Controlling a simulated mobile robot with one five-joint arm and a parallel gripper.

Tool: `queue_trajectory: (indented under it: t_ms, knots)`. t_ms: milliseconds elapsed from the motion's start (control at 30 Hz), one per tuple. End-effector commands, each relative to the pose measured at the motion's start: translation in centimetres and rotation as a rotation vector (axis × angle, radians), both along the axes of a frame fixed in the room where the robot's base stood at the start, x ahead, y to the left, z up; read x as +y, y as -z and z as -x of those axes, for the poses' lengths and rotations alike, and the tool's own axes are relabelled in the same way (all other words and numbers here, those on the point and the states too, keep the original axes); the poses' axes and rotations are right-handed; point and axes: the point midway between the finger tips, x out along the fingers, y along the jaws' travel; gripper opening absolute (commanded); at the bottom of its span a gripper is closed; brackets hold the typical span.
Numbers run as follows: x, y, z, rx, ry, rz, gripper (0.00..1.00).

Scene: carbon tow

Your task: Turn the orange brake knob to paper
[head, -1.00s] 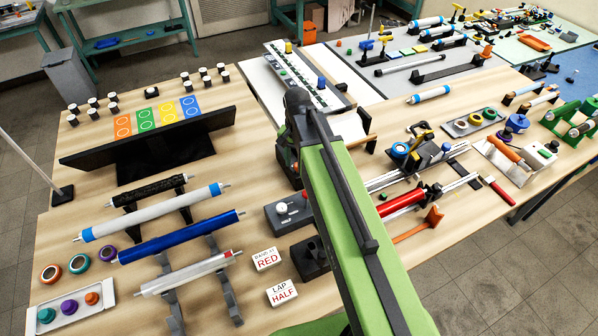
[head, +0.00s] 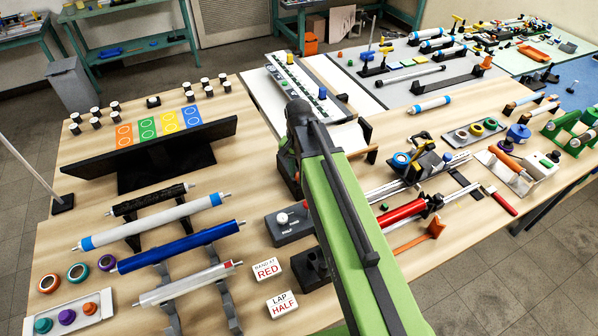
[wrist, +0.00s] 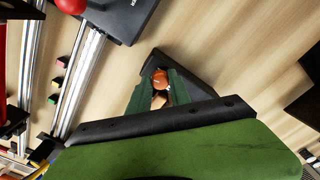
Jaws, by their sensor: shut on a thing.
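The orange knob (wrist: 160,77) shows in the wrist view, small and round, with a dark angular base around it. My gripper (wrist: 161,92) has its two green fingers converging on the knob from either side, and it is shut on it. A small tan patch shows between the fingers below the knob. I cannot make out the knob's marks or which setting it points to. In the head view my green arm covers the gripper and the knob.
A dark box (wrist: 118,12) with a red ball knob (wrist: 71,4) and a metal rail (wrist: 78,85) lie left in the wrist view.

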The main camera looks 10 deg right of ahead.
Motion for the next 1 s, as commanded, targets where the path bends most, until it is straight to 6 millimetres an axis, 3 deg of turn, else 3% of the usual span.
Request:
queue_trajectory:
  t_ms: [1000]
  knots:
    - [-0.1, 0.03, 0.03, 0.0, -0.707, 0.0, 0.0]
